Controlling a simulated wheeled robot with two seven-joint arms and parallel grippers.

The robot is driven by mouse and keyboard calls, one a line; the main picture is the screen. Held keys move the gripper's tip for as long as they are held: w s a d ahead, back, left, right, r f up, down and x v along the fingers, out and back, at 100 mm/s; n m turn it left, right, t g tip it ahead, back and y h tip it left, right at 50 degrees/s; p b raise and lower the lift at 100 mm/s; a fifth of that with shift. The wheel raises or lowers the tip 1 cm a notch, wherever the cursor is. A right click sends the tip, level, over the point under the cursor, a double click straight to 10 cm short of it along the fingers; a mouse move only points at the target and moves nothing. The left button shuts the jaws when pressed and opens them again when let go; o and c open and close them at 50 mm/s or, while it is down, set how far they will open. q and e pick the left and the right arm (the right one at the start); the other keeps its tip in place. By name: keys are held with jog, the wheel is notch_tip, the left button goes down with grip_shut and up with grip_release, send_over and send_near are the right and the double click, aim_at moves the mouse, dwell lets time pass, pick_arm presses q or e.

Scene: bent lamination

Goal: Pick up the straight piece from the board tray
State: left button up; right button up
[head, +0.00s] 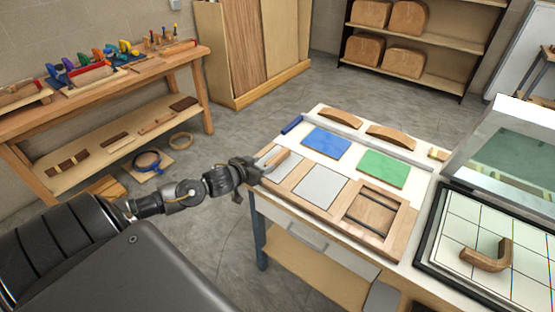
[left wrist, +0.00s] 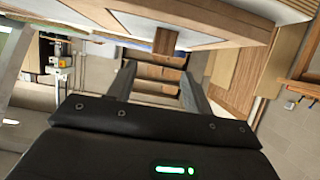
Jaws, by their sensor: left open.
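The wooden board tray (head: 325,203) lies along the front of the white-topped table, with several compartments. A light wooden straight piece (head: 287,166) appears to lie in its left compartment, partly hidden by my gripper. My left gripper (head: 266,164) is at the tray's left end, close beside that piece; I cannot tell whether they touch. In the left wrist view the gripper's two fingers (left wrist: 157,72) are apart, with nothing held between them. My right gripper is in neither view.
Blue (head: 327,143) and green (head: 383,168) mats and curved wooden pieces (head: 335,117) lie behind the tray. A bent wooden piece (head: 490,258) rests on a gridded surface (head: 450,230) at right. A tool bench (head: 130,78) stands at left, with open floor between.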

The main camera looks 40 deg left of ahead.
aim_at(274, 160)
pick_arm(q)
jog(key=shift+x, duration=1.35)
jog(key=p+x, duration=0.1)
jog(key=x, duration=0.3)
jog(key=shift+w+f, duration=0.25)
jog(key=shift+w, duration=0.05)
jog(key=shift+w+f, duration=0.2)
jog(key=c, duration=1.1)
jog(key=shift+r, duration=0.2)
